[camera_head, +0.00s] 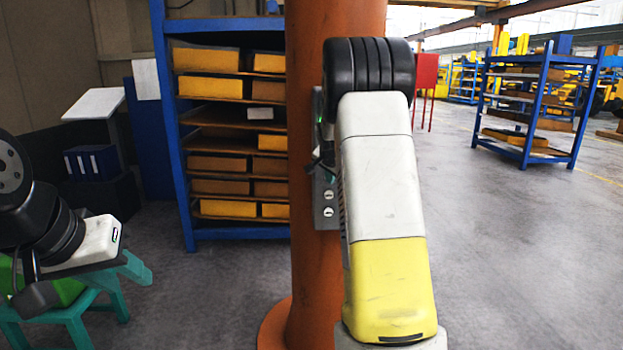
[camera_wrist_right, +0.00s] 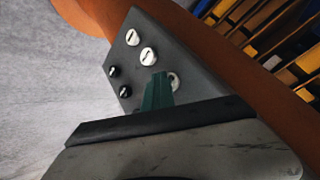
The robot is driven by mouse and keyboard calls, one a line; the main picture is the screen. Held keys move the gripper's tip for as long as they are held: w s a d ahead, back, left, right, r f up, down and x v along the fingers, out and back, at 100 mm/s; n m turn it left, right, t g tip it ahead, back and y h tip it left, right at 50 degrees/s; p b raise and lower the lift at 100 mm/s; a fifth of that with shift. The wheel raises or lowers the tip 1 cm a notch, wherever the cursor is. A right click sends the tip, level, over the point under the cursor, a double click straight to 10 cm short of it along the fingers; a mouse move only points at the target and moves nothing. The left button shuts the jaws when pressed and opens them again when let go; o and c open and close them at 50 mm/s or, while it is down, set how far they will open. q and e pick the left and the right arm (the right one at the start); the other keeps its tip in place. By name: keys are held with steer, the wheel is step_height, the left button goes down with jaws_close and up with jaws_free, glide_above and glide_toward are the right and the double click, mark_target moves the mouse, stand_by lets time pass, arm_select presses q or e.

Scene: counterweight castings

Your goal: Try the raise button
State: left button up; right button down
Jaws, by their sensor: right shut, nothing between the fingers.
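A dark grey button box (camera_wrist_right: 190,62) is mounted on an orange column (camera_head: 335,20). In the head view a strip of the box (camera_head: 325,222) with two pale buttons shows beside my right arm, which hides the rest. The wrist view shows two white buttons (camera_wrist_right: 148,56) with dark marks, two black buttons (camera_wrist_right: 125,91), and another pale button (camera_wrist_right: 173,80) partly behind my fingertips. I cannot read which is raise. My right gripper (camera_wrist_right: 158,88) is shut and empty, its teal tips over the box by that button; contact is unclear. My left gripper is not clear beside the left arm.
A blue shelf rack (camera_head: 238,231) with yellow bins stands behind the column at left. A teal stool (camera_head: 65,318) is by my left arm. Another blue rack (camera_head: 531,110) stands back right. The floor at right is open.

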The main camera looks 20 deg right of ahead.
steer(key=shift+s, duration=0.15)
steer(key=shift+s+a, duration=0.2)
steer(key=shift+s, duration=0.5)
steer(key=shift+s, duration=0.1)
steer(key=s, duration=0.2)
steer(key=s+a, duration=0.1)
steer(key=s, duration=0.1)
steer(key=shift+s+a, duration=0.1)
steer(key=shift+s, duration=0.25)
